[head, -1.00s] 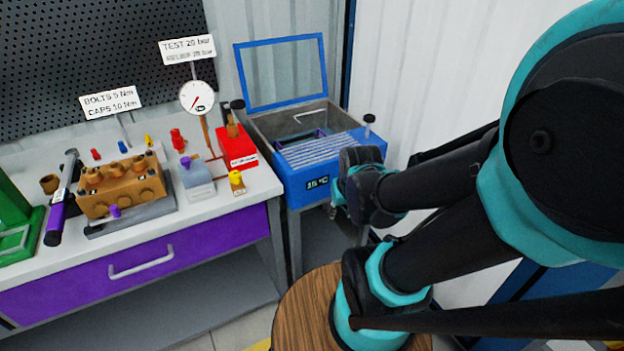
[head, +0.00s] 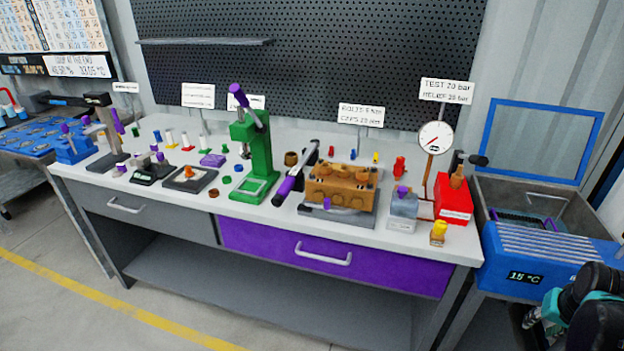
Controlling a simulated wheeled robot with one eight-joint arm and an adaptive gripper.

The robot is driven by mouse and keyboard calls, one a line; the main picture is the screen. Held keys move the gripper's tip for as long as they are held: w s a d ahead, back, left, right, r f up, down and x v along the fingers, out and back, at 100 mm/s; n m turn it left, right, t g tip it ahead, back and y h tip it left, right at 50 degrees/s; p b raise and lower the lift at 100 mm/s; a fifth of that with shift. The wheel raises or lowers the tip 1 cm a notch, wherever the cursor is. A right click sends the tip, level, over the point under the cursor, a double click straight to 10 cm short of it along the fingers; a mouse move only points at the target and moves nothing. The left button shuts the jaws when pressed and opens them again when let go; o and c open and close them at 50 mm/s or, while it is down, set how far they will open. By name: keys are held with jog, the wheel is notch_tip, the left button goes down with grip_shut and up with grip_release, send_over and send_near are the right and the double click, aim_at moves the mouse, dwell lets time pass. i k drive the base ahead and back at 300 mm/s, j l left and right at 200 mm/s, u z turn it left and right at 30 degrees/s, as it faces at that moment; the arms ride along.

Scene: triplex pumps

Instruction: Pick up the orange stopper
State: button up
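A small orange piece (head: 188,171) stands on a dark square plate on the left half of the workbench. Another orange-brown piece (head: 457,172) sits on top of the red box at the bench's right end. Both are small in the picture, and I cannot tell for sure which one is the orange stopper. My gripper (head: 533,318) is at the lower right edge, in front of the blue bath and far from both pieces. It is partly cut off and too small to show whether its fingers are open.
The workbench (head: 150,215) holds a green press (head: 259,160), a brown pump block (head: 342,190), a gauge (head: 436,137) and several small coloured parts. A blue bath (head: 540,255) with a raised lid stands at the right. The floor (head: 60,300) in front is clear at the left.

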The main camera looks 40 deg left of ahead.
aim_at(189, 174)
jog(key=u, duration=2.3)
